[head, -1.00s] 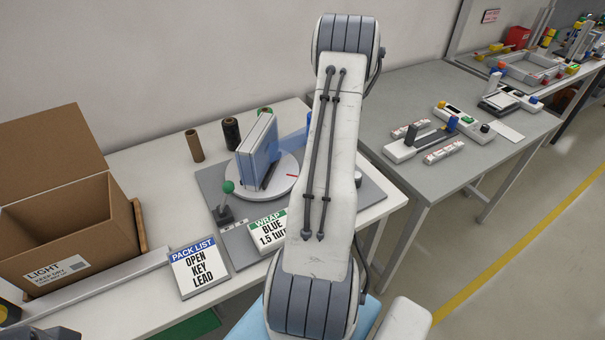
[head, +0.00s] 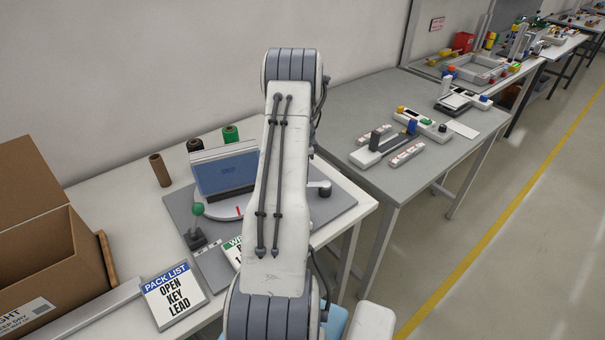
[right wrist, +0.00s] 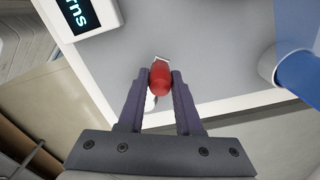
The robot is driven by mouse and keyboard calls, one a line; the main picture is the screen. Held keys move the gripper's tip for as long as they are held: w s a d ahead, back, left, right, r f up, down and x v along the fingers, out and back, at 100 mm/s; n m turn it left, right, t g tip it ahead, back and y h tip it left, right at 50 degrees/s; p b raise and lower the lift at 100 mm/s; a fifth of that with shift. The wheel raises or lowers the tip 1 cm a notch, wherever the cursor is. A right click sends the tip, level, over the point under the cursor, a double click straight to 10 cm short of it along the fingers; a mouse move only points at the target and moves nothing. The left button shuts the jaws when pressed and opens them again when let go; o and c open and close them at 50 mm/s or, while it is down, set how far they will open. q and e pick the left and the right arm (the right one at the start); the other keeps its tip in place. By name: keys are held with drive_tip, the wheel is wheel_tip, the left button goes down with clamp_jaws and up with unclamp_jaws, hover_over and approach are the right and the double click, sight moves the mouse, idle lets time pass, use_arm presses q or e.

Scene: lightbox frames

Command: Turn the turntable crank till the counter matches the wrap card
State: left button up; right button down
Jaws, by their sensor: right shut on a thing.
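The turntable (head: 205,217) is a white disc with a red mark, on a grey base plate (head: 340,208). A flat item wrapped in blue (head: 225,173) stands upright on it, broad side towards me. My right arm covers part of it and the wrap card (head: 232,252), of which only a green strip and a few letters show. In the right wrist view my right gripper (right wrist: 160,82) is shut on the red crank knob (right wrist: 160,76). The counter (right wrist: 77,14) is cut off at the top left; only "rns" reads, its number is out of view. My left gripper is not in view.
A green-knobbed lever (head: 198,210) stands left of the turntable. Brown (head: 160,170), black and green (head: 230,134) spools stand behind. A pack list card (head: 173,296) and an open carton (head: 45,245) are to the left. A second grey table (head: 345,110) is at the right.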

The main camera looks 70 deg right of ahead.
drive_tip(key=shift+s+d, duration=0.1)
drive_tip(key=c, duration=0.6)
unclamp_jaws()
drive_tip(key=shift+r, duration=0.1)
wheel_tip(320, 180, up, 10)
drive_tip(key=shift+r+b, duration=0.2)
drive_tip(key=shift+b, duration=0.95)
